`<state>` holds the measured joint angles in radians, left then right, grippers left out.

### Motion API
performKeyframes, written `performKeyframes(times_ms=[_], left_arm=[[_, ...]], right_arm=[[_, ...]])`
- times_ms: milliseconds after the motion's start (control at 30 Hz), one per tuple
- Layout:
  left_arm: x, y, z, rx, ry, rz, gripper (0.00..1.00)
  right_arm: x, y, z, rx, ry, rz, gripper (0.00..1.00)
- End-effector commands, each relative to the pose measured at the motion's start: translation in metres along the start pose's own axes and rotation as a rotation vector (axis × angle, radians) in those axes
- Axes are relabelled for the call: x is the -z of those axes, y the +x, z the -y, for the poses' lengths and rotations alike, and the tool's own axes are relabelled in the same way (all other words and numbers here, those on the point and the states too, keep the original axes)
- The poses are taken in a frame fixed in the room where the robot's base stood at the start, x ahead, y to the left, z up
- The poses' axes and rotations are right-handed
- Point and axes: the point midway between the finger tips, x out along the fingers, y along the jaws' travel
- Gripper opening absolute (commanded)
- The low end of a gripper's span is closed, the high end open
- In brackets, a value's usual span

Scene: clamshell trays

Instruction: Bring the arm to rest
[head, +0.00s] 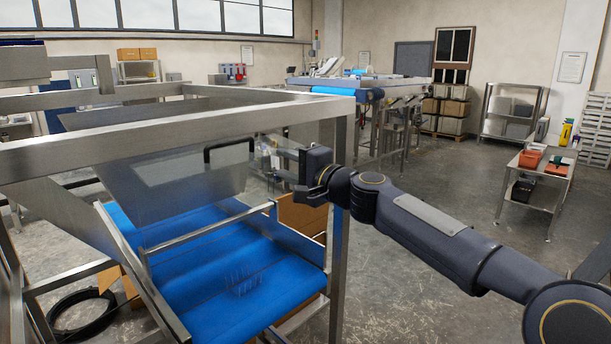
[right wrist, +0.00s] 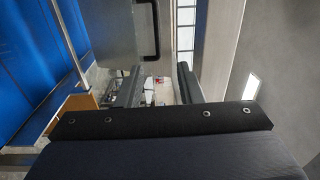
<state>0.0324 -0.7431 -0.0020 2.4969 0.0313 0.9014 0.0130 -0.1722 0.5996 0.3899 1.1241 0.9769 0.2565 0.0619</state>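My right arm reaches in from the right of the head view, and its gripper (head: 310,184) is beside the steel frame post, above the right side of the blue conveyor belt (head: 190,291). In the right wrist view the two dark fingers of this gripper (right wrist: 158,88) stand apart with nothing between them. A faint clear object (head: 243,282), perhaps a clamshell tray, is on the lower part of the belt, apart from the gripper. Its outline is hard to make out. My left gripper is not in view.
A steel frame (head: 180,125) with a clear panel (head: 175,185) surrounds the belt close to my right gripper. A cardboard box (head: 301,217) is behind the belt's right side. A steel cart (head: 535,185) with an orange bin (head: 531,158) stands at right. The floor between is open.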

Motion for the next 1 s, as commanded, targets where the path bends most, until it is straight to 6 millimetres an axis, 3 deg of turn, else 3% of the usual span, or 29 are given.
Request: performKeyframes(times_ms=[367, 567, 667, 767, 1000], left_arm=[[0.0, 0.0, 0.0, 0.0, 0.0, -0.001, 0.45], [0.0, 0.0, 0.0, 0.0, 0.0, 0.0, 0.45], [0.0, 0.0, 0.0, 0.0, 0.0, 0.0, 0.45], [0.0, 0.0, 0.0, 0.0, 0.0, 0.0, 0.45], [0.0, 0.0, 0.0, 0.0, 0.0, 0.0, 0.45]], right_arm=[[-0.013, -0.052, -0.003, -0.089, -0.172, 0.037, 0.33], [-0.023, -0.107, -0.018, -0.195, -0.317, 0.066, 0.33], [-0.03, -0.146, -0.034, -0.276, -0.4, 0.083, 0.33], [-0.037, -0.201, -0.06, -0.389, -0.491, 0.101, 0.33], [-0.073, -0.354, -0.155, -0.719, -0.631, 0.16, 0.33]])
